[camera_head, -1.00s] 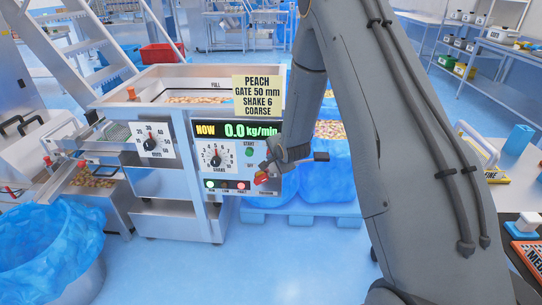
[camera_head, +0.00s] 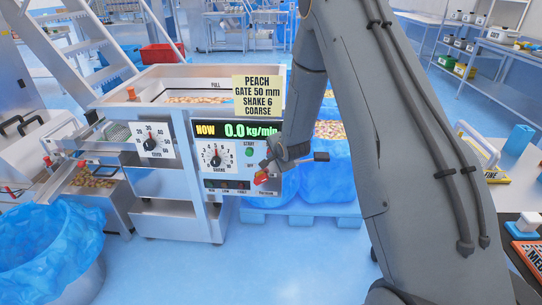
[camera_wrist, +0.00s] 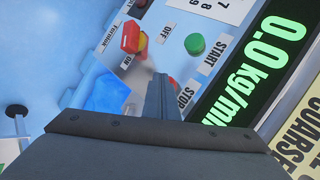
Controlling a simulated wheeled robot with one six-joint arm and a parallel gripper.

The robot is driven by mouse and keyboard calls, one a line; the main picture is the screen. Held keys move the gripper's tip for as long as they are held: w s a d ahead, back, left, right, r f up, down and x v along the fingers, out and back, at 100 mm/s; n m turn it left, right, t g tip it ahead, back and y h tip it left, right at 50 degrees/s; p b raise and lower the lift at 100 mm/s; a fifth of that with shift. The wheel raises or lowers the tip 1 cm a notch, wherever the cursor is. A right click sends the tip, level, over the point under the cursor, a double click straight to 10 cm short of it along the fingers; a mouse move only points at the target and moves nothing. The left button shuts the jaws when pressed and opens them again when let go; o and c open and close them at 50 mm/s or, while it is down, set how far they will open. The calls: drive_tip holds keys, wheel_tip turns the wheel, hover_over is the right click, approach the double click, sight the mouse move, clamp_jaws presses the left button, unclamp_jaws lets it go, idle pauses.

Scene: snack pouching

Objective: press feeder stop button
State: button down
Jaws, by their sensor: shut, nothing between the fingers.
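The red feeder stop button (camera_wrist: 174,84) shows in the wrist view beside its STOP label (camera_wrist: 186,95), partly covered by my gripper. My gripper (camera_wrist: 158,77) is shut and empty, with its tips right at the button; I cannot tell whether they touch it. In the head view my gripper (camera_head: 266,163) is at the right side of the feeder's control panel and hides the stop button. The display (camera_head: 236,130) reads 0.0 kg/min.
A red and yellow rotary switch (camera_head: 261,178) sits close below my gripper; it also shows in the wrist view (camera_wrist: 130,38). The shake dial (camera_head: 216,157) is to the left. A yellow recipe sign (camera_head: 258,95) stands above the panel. A blue-lined bin (camera_head: 327,175) is behind.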

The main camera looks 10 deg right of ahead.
drive_tip(key=shift+s+a+p, duration=0.3)
drive_tip(key=shift+s+p, duration=0.1)
drive_tip(key=shift+s, duration=0.5)
drive_tip(key=shift+s, duration=0.1)
drive_tip(key=shift+s+a+p, duration=0.25)
drive_tip(key=shift+s+p, duration=0.05)
drive_tip(key=shift+s, duration=0.45)
drive_tip(key=shift+s+a+p, duration=0.25)
drive_tip(key=shift+s+p, duration=0.1)
drive_tip(key=shift+s, duration=0.45)
drive_tip(key=shift+s+a+p, duration=0.25)
drive_tip(key=shift+s+p, duration=0.05)
drive_tip(key=shift+s, duration=0.45)
drive_tip(key=s+r+n+g, duration=0.3)
drive_tip(key=s+r+n, duration=0.2)
drive_tip(key=s, duration=0.6)
drive_tip(key=s+r+n+g, duration=0.3)
drive_tip(key=s+r+n, duration=0.1)
drive_tip(key=s, duration=0.7)
drive_tip(key=s+r+n+g, duration=0.3)
drive_tip(key=s+r+n, duration=0.2)
drive_tip(key=s, duration=0.6)
drive_tip(key=shift+s+d+r+n+h, duration=0.15)
drive_tip(key=shift+s+r+n+h, duration=0.2)
drive_tip(key=shift+r, duration=0.4)
